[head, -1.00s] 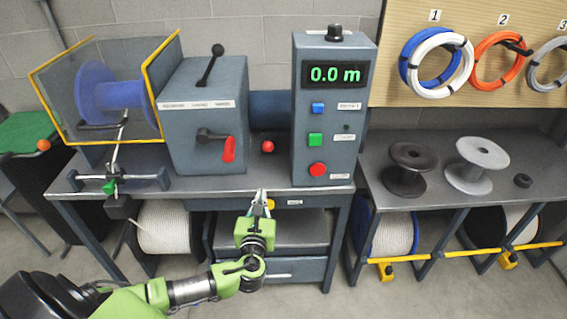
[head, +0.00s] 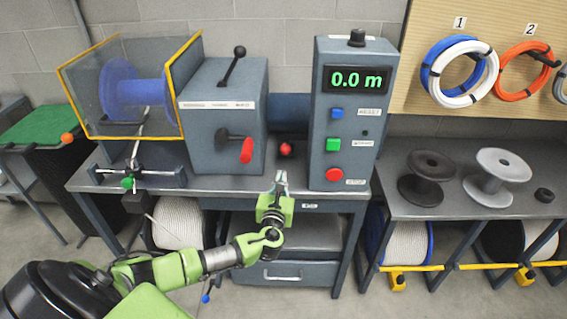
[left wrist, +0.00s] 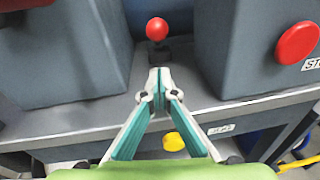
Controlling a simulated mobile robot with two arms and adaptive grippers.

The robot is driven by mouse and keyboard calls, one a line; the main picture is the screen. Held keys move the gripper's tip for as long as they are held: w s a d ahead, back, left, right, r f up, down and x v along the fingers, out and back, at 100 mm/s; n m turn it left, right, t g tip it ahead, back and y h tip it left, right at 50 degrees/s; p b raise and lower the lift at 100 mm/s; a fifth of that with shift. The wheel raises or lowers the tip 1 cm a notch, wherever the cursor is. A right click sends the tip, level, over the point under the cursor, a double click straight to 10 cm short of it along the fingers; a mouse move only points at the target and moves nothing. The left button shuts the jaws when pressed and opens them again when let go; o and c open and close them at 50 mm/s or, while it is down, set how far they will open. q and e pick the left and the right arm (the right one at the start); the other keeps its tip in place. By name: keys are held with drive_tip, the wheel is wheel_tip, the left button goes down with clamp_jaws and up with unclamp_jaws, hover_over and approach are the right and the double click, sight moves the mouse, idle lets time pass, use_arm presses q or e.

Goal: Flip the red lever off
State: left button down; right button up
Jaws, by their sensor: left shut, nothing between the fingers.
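A small lever with a round red ball knob (head: 286,149) stands at the back of the bench, between the grey winder box and the control column. In the left wrist view the red ball (left wrist: 157,29) sits upright on a dark base, just beyond my fingertips. A crank with a red grip (head: 246,150) hangs on the front of the winder box. My left gripper (head: 281,177) is shut and empty at the bench's front edge, in front of the ball lever and apart from it. Its closed fingertips (left wrist: 160,76) point toward the lever. My right gripper is not in view.
The winder box (head: 212,125) stands left of the lever. The control column (head: 350,120), with a red stop button (head: 334,174) and a 0.0 m display (head: 358,79), stands right. A yellow knob (left wrist: 173,141) is below the bench edge.

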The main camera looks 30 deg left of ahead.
sight(284, 151)
use_arm(q)
drive_tip(key=shift+w+a+r+p, duration=0.2)
drive_tip(key=shift+w+a+r, duration=0.2)
drive_tip(key=shift+w, duration=0.35)
drive_tip(key=shift+w+a+r+p, duration=0.25)
drive_tip(key=shift+w+r, duration=0.15)
drive_tip(key=shift+w, duration=0.3)
drive_tip(key=shift+w+a+r+p, duration=0.2)
drive_tip(key=shift+w+a+r, duration=0.2)
drive_tip(key=shift+w, duration=0.35)
drive_tip(key=shift+r, duration=0.1)
drive_tip(key=shift+w+a+r+g+h+p, duration=0.15)
drive_tip(key=shift+r+g+p, duration=0.2)
drive_tip(key=shift+r+p, duration=0.6)
drive_tip(key=shift+w+r+g+h+p, duration=0.15)
drive_tip(key=shift+r+g+p, duration=0.25)
drive_tip(key=shift+p, duration=1.05)
drive_tip(key=w+r+p, duration=0.1)
drive_tip(key=a+r+p, duration=0.1)
drive_tip(key=r+p, duration=0.1)
drive_tip(key=w+r+p, duration=0.1)
drive_tip(key=shift+w+a+r+p, duration=0.25)
drive_tip(key=shift+w+r+p, duration=0.05)
drive_tip(key=shift+r+p, duration=0.1)
drive_tip(key=w+a+r, duration=0.4)
drive_tip(key=w, duration=0.3)
drive_tip(key=shift+w+a+b, duration=0.25)
drive_tip(key=shift+a+b, duration=0.05)
drive_tip(key=shift+b, duration=0.15)
drive_tip(key=shift+r, duration=0.1)
